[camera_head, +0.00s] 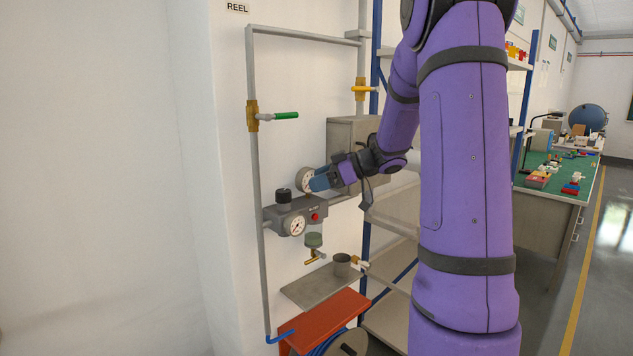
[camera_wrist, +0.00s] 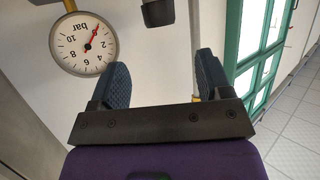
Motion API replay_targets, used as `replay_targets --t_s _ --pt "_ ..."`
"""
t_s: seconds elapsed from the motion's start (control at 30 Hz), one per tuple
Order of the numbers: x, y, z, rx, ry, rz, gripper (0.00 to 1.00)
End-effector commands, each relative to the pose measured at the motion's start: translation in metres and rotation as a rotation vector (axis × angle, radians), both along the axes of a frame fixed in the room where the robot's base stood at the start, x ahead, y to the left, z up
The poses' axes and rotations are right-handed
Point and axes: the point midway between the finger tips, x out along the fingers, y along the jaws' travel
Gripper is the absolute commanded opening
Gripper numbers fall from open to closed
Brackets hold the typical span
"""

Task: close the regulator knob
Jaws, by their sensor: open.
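The regulator (camera_head: 290,212) is a grey block on the wall pipe, with a black knob (camera_head: 283,196) on its top left. A round white gauge (camera_head: 297,226) is on its front, and a red button (camera_head: 315,217) sits to the right. My gripper (camera_head: 318,181) is to the right of the knob and above the block, apart from the knob. In the wrist view my gripper (camera_wrist: 163,62) is open, with nothing between its two blue fingers. A dark part (camera_wrist: 157,12) shows beyond them at the top edge; I cannot tell if it is the knob.
A second gauge (camera_head: 305,180) is close behind my fingers; a gauge (camera_wrist: 83,45) shows upside down in the wrist view. A green-handled valve (camera_head: 285,115) and a yellow-handled valve (camera_head: 364,88) are above. A shelf with a cup (camera_head: 342,265) is below.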

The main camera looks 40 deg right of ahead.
Motion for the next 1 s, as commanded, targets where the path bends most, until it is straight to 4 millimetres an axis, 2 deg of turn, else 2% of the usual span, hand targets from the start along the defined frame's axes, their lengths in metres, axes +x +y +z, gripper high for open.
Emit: replay_targets --t_s 0.17,0.33,0.67,0.83,1.0 --pt "-0.003 0.013 -0.009 0.064 -0.062 -0.037 0.71" --pt "-0.012 0.029 -0.023 0.159 -0.193 -0.158 0.71" --pt "-0.031 0.032 -0.040 0.195 -0.336 -0.376 0.71" --pt "-0.021 0.035 -0.041 0.192 -0.342 -0.386 0.71" --pt "0.005 0.044 -0.041 0.193 -0.341 -0.384 0.71"
